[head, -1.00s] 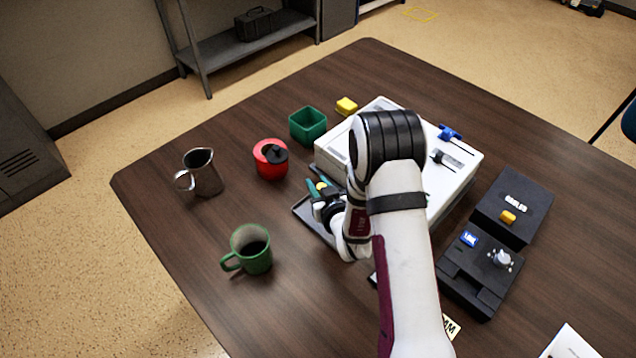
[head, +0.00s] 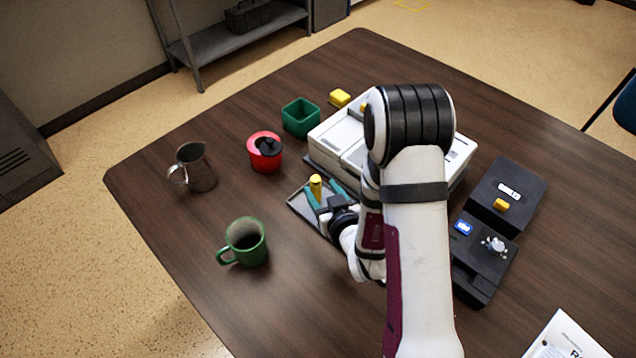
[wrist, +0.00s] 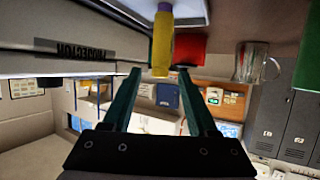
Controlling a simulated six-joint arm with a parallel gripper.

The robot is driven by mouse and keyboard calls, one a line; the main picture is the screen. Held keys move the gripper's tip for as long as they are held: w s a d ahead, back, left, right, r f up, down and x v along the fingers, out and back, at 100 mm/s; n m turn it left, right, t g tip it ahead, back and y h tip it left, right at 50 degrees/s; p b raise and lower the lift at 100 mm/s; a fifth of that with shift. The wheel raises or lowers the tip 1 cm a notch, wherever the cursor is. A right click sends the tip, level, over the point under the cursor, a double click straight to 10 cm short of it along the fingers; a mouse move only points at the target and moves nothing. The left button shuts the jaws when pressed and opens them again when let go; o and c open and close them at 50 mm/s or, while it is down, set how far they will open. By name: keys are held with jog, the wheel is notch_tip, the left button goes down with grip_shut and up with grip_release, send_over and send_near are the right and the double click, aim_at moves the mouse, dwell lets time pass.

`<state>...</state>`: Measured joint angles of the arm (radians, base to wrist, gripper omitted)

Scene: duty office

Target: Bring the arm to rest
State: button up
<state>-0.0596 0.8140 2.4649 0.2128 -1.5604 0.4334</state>
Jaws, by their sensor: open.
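My gripper (head: 322,189) is over the grey tray (head: 299,204) on the table, its two teal fingers spread. In the wrist view my gripper (wrist: 158,73) has a clear gap between its fingertips. A yellow cylinder (head: 316,182) stands at the tray, just past the fingertips. The cylinder also shows in the wrist view (wrist: 162,45), with a purple part at one end, and nothing is seen gripping it. My forearm hides part of the table and of the white machine.
The white machine (head: 325,142) stands right behind the tray. A red pot (head: 260,158), green box (head: 300,117), yellow block (head: 340,97), metal pitcher (head: 202,174) and green mug (head: 252,249) stand around. Black devices (head: 507,190) lie right of my arm. The front left table is clear.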

dwell(0.3)
jog(key=shift+w+d+r, duration=0.1)
jog(key=shift+w+r, duration=0.05)
jog(key=shift+r, duration=0.25)
jog(key=s+d+r+m+g+h, duration=0.4)
jog(key=s+d+r+m+g, duration=0.1)
jog(key=s+d+r+g, duration=0.15)
jog(key=s+a+r+m+g, duration=0.1)
jog(key=s+r+m+g, duration=0.1)
jog(key=s, duration=0.9)
jog(key=s+r+m+g+y, duration=0.1)
jog(key=s+r+g, duration=0.3)
jog(key=s, duration=0.7)
jog(key=shift+s+a+r+m, duration=0.15)
jog(key=shift+a+r+m, duration=0.1)
jog(key=shift+a+m, duration=0.15)
